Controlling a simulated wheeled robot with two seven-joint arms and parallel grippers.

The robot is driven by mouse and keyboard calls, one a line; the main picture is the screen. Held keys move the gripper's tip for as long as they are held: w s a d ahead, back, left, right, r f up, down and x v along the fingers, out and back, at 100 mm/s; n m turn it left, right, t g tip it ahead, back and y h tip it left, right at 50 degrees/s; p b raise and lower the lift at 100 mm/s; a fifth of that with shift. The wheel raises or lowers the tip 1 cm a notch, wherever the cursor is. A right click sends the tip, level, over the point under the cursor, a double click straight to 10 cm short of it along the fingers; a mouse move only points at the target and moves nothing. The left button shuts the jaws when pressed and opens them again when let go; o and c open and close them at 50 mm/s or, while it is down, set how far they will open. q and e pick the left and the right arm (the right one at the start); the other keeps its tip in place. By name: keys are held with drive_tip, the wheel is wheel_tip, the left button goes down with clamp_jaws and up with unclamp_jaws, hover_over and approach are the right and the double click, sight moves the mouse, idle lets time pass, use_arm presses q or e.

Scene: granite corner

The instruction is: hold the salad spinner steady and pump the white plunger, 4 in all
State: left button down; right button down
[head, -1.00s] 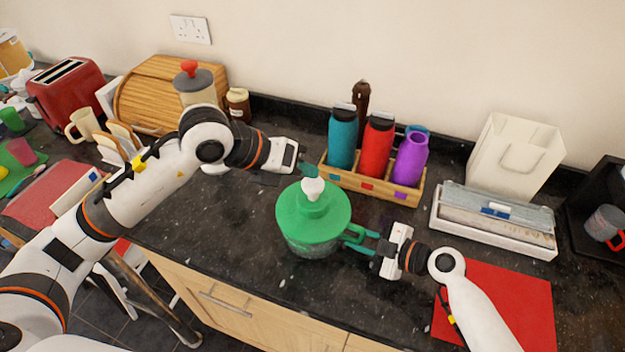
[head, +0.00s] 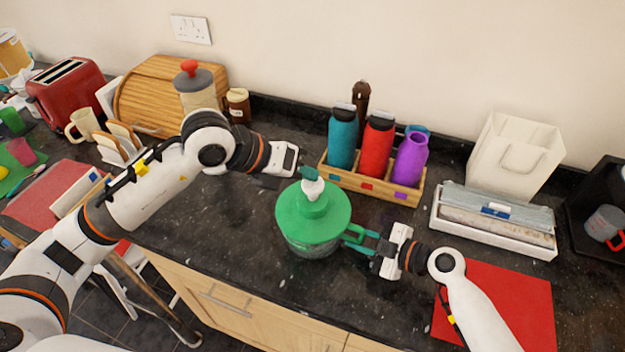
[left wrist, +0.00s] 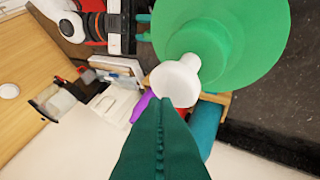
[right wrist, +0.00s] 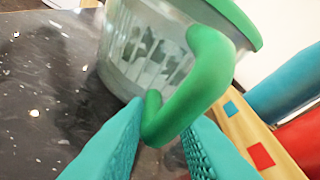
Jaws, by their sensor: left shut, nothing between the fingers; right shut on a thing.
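The salad spinner has a green lid (head: 300,222) and a clear bowl (right wrist: 150,50) with a slotted basket showing inside. It stands upright on the dark counter. Its white plunger (head: 314,189) stands up from the lid's centre and also shows in the left wrist view (left wrist: 176,82). My left gripper (head: 309,173) is shut and empty, its tips at the plunger's top; I cannot tell whether they touch it. My right gripper (head: 362,240) is shut on the spinner's green handle (right wrist: 195,88), at the bowl's right side.
A wooden caddy (head: 372,186) with several bottles stands close behind the spinner. A white tray box (head: 495,225) and a red mat (head: 510,300) lie to the right. A bread bin (head: 150,95) and toaster (head: 68,92) are at the left.

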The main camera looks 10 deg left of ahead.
sight(305, 183)
use_arm(q)
drive_tip(key=shift+f, duration=1.55)
idle(1.4)
drive_tip(key=shift+r, duration=1.95)
drive_tip(key=shift+s+r, duration=0.2)
drive_tip(key=shift+r, duration=2.35)
drive_tip(key=shift+s+d+r, duration=0.1)
drive_tip(key=shift+s+r, duration=0.1)
drive_tip(key=shift+r, duration=0.45)
drive_tip(key=shift+s+r, duration=0.2)
drive_tip(key=shift+r, duration=0.5)
drive_tip(key=shift+s+d+r, duration=0.1)
drive_tip(key=shift+s+r, duration=0.1)
drive_tip(key=shift+r, duration=0.45)
drive_tip(key=shift+f, duration=0.1)
